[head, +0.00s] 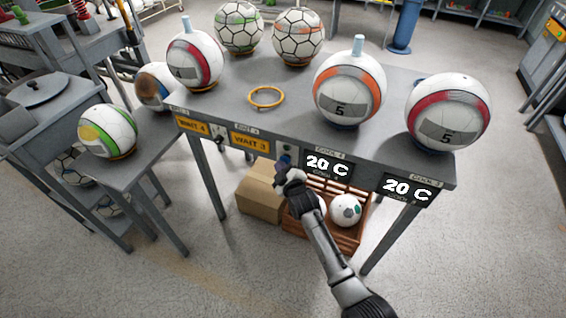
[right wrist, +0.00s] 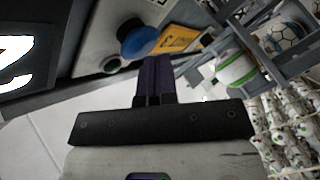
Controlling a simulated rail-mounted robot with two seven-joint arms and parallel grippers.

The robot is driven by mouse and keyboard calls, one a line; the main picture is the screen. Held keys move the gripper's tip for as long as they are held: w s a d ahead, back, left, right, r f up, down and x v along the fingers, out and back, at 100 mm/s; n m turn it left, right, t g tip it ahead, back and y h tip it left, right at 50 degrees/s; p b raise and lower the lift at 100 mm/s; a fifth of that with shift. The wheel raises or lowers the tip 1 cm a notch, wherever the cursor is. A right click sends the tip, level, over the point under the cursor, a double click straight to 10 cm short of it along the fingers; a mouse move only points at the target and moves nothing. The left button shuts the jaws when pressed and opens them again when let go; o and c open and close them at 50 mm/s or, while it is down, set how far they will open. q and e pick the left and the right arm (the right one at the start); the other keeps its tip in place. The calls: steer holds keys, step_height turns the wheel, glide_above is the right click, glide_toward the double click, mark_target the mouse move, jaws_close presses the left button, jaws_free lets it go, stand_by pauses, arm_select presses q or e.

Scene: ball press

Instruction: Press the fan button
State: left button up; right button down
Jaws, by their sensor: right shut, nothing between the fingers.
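A blue round button (right wrist: 137,38) sits on a grey panel in the right wrist view. In the head view the button (head: 285,160) shows small on the table's front face, left of the first "20 C" display; whether it is the fan button I cannot read. My right gripper (head: 283,178) is shut and empty, just in front of and below this button. In the right wrist view the shut fingers (right wrist: 156,68) point up just below and right of the button. Whether they touch it I cannot tell. My left gripper is not in view.
The grey table (head: 228,105) carries several balls and a yellow ring (head: 266,97). Yellow "WAIT" signs (head: 250,142) and "20 C" displays (head: 327,166) line its front. A wooden crate (head: 345,237) with balls and a cardboard box (head: 261,190) stand below.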

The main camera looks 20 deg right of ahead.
steer(key=shift+s+a, duration=0.2)
steer(key=s+a+p, duration=0.4)
steer(key=shift+s, duration=0.15)
stand_by(0.6)
steer(key=shift+a, duration=0.1)
stand_by(0.7)
stand_by(0.7)
stand_by(0.5)
